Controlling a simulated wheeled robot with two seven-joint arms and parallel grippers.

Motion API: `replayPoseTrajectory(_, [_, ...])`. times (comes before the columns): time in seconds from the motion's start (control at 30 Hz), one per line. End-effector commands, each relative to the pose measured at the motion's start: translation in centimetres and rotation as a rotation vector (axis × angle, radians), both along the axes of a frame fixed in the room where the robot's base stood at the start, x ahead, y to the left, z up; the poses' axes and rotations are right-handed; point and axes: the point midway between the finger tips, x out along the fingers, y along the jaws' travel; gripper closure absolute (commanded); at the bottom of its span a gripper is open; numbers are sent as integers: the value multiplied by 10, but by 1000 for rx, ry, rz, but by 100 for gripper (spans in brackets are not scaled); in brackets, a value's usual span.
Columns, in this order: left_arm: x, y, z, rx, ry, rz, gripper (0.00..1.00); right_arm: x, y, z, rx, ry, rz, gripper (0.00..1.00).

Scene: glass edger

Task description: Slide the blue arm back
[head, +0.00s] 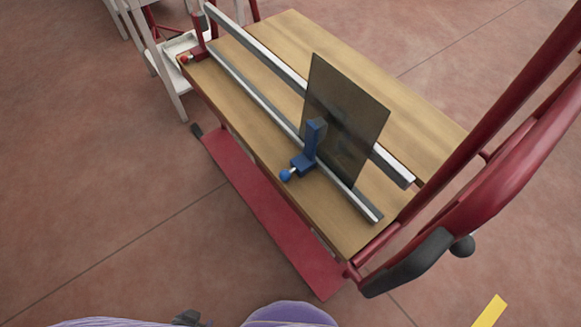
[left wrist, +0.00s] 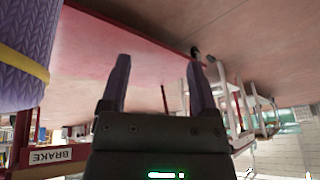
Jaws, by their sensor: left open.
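The blue arm (head: 314,140) stands upright on the rail along the wooden table, with a blue knob (head: 286,175) at its near side. It is in front of a dark glass pane (head: 345,115), which leans upright by the long rail (head: 265,53). I cannot tell whether the arm touches the pane. My left gripper (left wrist: 160,78) is open and empty in the left wrist view, its two purple fingers apart. The blue arm does not show there. My right gripper is not in view.
The wooden table (head: 225,97) has a red lower ledge (head: 265,215) on its near side. A red frame with a black handle (head: 410,262) stands at the right. A white table (head: 165,75) is at the far left. Open floor (head: 90,200) lies left.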

Motion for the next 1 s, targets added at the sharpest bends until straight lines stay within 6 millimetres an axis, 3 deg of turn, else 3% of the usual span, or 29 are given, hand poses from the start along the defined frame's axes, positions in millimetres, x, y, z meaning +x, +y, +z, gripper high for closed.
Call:
replayPoseTrajectory(0.03, [60, 3, -12, -33, -179, -38, 22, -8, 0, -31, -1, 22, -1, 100])
replayPoseTrajectory(0.1, [147, -6, 10, -129, -469, -130, 22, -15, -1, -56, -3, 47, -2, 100])
replayPoseTrajectory(0.2, [238, -37, 65, -339, -825, -364, 22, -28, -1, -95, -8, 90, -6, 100])
replayPoseTrajectory(0.23, [254, -50, 83, -412, -902, -457, 22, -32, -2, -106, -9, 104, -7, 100])
replayPoseTrajectory(0.33, [270, -81, 128, -594, -1015, -726, 22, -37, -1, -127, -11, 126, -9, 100])
replayPoseTrajectory(0.47, [268, -98, 153, -688, -1025, -898, 22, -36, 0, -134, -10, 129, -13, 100])
replayPoseTrajectory(0.8, [302, -161, 157, -699, -1028, -908, 22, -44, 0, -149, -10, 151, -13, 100])
replayPoseTrajectory(1.0, [314, -182, 159, -696, -1026, -905, 22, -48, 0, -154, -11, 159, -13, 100])
